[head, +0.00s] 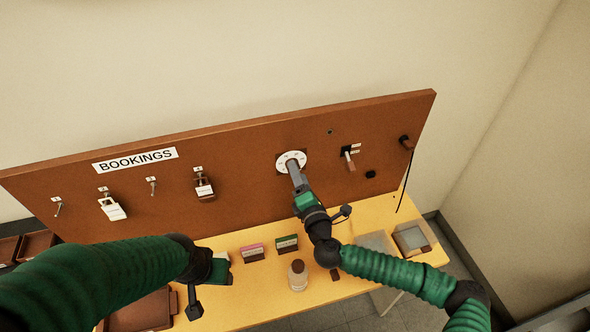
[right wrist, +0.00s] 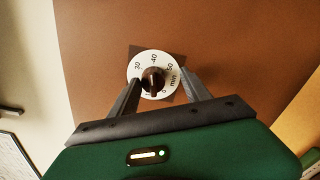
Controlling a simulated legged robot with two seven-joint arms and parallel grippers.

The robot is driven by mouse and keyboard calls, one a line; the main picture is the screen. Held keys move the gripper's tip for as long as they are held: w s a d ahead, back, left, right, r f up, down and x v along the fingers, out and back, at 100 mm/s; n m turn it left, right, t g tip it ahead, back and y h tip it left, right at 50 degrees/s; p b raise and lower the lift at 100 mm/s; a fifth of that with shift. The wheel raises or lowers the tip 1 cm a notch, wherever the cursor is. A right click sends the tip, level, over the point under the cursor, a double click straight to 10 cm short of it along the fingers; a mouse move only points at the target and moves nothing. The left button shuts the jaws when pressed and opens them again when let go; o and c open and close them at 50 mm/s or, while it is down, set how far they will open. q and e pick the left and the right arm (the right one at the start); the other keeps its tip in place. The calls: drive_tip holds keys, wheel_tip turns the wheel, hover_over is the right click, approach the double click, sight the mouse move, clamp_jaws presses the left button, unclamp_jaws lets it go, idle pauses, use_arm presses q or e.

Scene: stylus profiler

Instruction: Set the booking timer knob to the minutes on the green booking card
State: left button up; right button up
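The timer is a white round dial (head: 291,161) on the upright brown board; it also shows in the right wrist view (right wrist: 141,68). Its dark knob (right wrist: 153,79) sits at the dial's centre; I can read 30, 40, 50 and "min" around it. My right gripper (head: 294,170) reaches up to the dial. In the right wrist view its fingers (right wrist: 161,77) are apart, one on each side of the knob, with gaps visible. The green booking card (head: 286,243) stands on the yellow table, its writing too small to read. My left gripper (head: 218,271) is low at the left, its fingers unclear.
A pink card (head: 252,252) and a bottle (head: 297,275) stand near the green card. A switch (head: 349,158) is right of the dial.

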drive_tip(key=shift+a+r, duration=0.1)
drive_tip(key=b+v, duration=0.1)
drive_tip(key=v, duration=0.7)
drive_tip(key=shift+r, duration=0.1)
